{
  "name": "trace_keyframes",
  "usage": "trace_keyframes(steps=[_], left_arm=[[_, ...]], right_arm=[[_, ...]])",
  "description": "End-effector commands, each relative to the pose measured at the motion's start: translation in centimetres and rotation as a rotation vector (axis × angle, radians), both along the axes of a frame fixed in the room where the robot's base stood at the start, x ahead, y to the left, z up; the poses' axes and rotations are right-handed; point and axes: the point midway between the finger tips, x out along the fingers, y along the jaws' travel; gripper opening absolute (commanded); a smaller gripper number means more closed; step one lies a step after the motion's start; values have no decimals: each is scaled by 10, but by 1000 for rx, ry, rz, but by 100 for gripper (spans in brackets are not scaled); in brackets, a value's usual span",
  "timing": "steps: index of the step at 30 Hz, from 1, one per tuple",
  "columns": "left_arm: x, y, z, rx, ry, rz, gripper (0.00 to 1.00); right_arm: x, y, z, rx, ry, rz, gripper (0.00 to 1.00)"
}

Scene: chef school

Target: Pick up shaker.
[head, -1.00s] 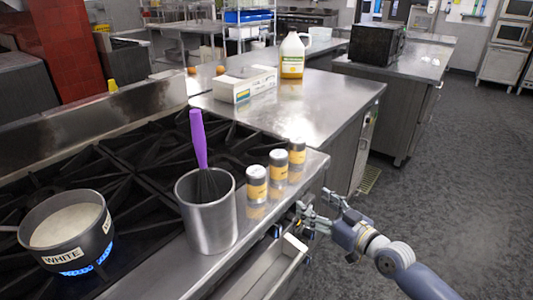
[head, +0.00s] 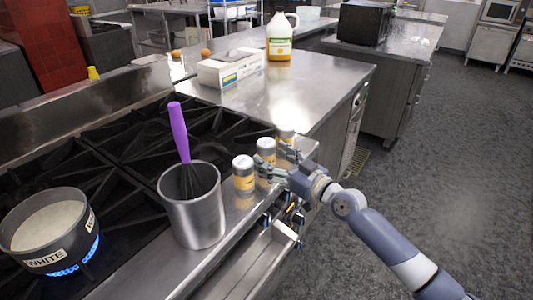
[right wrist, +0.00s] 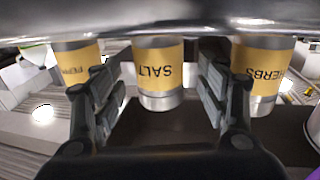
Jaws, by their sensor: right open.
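Three shakers with yellow labels and metal caps stand in a row on the stove's steel edge: the near one (head: 243,174), the middle one (head: 265,148) and the far one (head: 286,133). In the right wrist view, the middle shaker reads SALT (right wrist: 157,72), the right one HERBS (right wrist: 262,68), and the left one's label (right wrist: 76,65) is partly hidden. My right gripper (head: 277,161) is open, at the row's right side. Its fingers point at the SALT shaker, one finger showing to each side of it. Contact is not visible. My left gripper is not in view.
A steel container (head: 194,215) with a purple-handled whisk (head: 179,132) stands left of the shakers. A pot marked WHITE (head: 48,238) sits over a lit blue flame. A box (head: 230,68) and a jug (head: 281,38) stand on the counter behind.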

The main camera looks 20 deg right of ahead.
Motion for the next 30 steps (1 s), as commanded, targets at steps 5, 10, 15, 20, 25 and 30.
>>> trace_keyframes(steps=[5,10,15,20,25,30], left_arm=[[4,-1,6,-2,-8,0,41],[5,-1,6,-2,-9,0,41],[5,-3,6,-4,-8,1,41],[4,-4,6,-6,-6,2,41],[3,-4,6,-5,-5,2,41],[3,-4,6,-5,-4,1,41]], right_arm=[[23,10,3,2,0,0,68],[28,14,2,1,0,0,68],[28,13,2,0,0,0,65],[28,13,2,0,0,0,29],[28,13,3,1,-2,-1,14],[28,13,4,0,-2,-1,14]])
